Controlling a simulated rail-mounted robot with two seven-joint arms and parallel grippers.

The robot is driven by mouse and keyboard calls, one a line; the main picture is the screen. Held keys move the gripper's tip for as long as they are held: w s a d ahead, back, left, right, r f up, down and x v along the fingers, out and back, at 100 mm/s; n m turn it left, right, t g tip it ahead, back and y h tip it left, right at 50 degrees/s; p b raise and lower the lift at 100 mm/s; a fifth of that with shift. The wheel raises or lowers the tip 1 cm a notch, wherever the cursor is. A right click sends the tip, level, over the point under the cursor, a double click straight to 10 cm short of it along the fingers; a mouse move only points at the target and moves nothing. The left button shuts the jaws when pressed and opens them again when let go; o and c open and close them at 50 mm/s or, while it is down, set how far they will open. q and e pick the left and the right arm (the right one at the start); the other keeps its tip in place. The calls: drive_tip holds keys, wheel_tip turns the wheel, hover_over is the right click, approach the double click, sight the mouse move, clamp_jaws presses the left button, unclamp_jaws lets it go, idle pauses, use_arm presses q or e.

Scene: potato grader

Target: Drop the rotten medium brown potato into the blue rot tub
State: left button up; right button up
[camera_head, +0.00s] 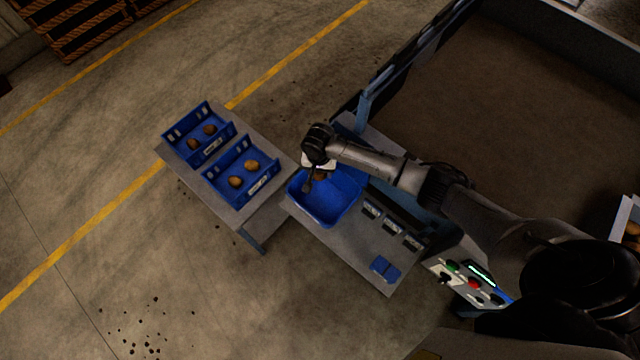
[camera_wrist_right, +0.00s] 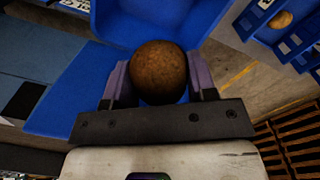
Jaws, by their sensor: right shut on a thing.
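The brown potato (camera_wrist_right: 159,70) is between the two fingers of my right gripper in the right wrist view, and it shows small and partly hidden in the head view (camera_head: 320,175). My right gripper (camera_head: 314,180) is shut on it. The gripper is over the blue tub (camera_head: 328,215), at its upper left part in the head view. The tub's blue wall also shows behind the potato in the right wrist view (camera_wrist_right: 70,95). I cannot tell the exact height of the potato above the tub floor. My left gripper is not in view.
Two blue crates, one nearer (camera_head: 264,198) and one farther (camera_head: 228,134), each hold two potatoes on a side table (camera_head: 180,158). Blue cards (camera_head: 385,269) and small labelled boxes (camera_head: 391,227) are right of the tub. A control panel (camera_head: 468,283) stands beside the bench.

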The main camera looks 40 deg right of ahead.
wheel_tip(320, 180, down, 15)
drive_tip(key=s+d+m+b, duration=0.1)
drive_tip(key=d+b, duration=0.1)
drive_tip(key=b, duration=0.7)
drive_tip(key=shift+s+d+m, duration=0.35)
drive_tip(key=shift+m, duration=0.05)
drive_tip(key=shift+f, duration=0.1)
drive_tip(key=o, duration=1)
wheel_tip(320, 180, up, 14)
drive_tip(key=p, duration=0.2)
drive_tip(key=shift+w+a+f+p, duration=0.1)
drive_tip(key=shift+w+p, duration=0.05)
drive_tip(key=shift+p, duration=0.25)
